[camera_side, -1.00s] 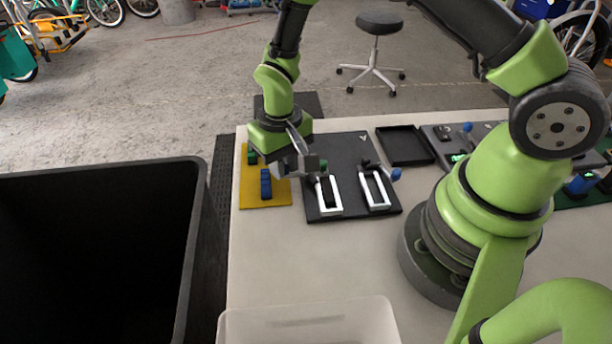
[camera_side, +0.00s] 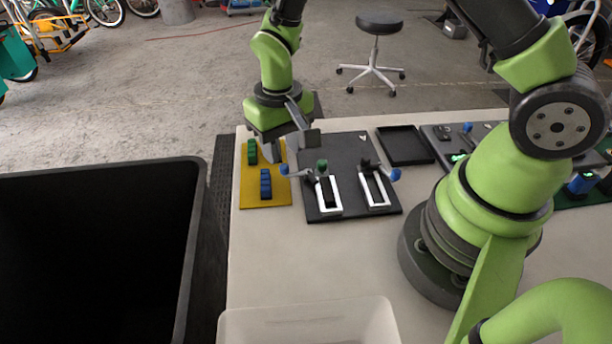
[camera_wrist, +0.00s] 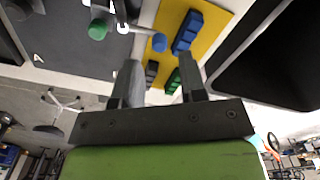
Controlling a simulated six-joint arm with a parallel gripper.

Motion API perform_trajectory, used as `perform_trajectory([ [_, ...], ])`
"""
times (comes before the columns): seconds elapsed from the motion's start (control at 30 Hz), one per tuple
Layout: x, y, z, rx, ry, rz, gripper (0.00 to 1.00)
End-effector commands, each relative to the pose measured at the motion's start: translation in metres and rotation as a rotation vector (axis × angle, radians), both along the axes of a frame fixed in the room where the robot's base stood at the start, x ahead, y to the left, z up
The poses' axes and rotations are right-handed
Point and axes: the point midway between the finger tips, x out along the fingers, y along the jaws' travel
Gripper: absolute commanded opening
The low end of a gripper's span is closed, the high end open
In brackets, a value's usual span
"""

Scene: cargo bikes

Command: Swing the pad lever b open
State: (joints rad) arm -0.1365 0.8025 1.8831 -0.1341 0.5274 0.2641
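A black pad (camera_side: 345,205) on the table carries two white-framed lever fixtures. The left fixture (camera_side: 329,194) has a grey arm with a blue tip (camera_side: 285,169) pointing left, and a green knob (camera_side: 322,164) stands beside it. The right fixture (camera_side: 376,188) has a blue tip (camera_side: 395,175) pointing right. I cannot read which lever is b. My gripper (camera_side: 289,149) is above and behind the left fixture, apart from it. In the wrist view my gripper (camera_wrist: 160,78) has its fingers spread and empty; the green knob (camera_wrist: 97,30) and blue tip (camera_wrist: 159,42) show beyond them.
A yellow mat (camera_side: 250,190) with green blocks (camera_side: 252,152) and blue blocks (camera_side: 266,184) lies left of the pad. A black tray (camera_side: 405,160) is at the right. A large black bin (camera_side: 195,220) stands left of the table. A clear tub (camera_side: 310,310) is at the front.

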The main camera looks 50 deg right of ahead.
Motion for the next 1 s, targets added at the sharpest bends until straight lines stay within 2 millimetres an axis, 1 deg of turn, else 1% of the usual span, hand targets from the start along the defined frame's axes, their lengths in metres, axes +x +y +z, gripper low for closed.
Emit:
perform_trajectory([
  [0.17, 0.000, 0.000, 0.006, 0.000, 0.000, -0.001, 0.38],
  [0.33, 0.000, 0.000, 0.022, 0.000, -0.003, 0.001, 0.38],
  [0.47, 0.000, 0.000, 0.031, 0.000, -0.001, 0.000, 0.38],
  [0.83, 0.000, 0.000, 0.035, 0.001, -0.003, -0.001, 0.38],
  [0.87, 0.000, 0.000, 0.038, 0.003, -0.008, -0.002, 0.38],
  [0.93, -0.001, -0.001, 0.050, 0.009, -0.029, -0.008, 0.38],
  [0.97, -0.002, -0.002, 0.057, 0.014, -0.042, -0.011, 0.38],
  [1.0, -0.004, -0.003, 0.070, 0.020, -0.064, -0.017, 0.38],
])
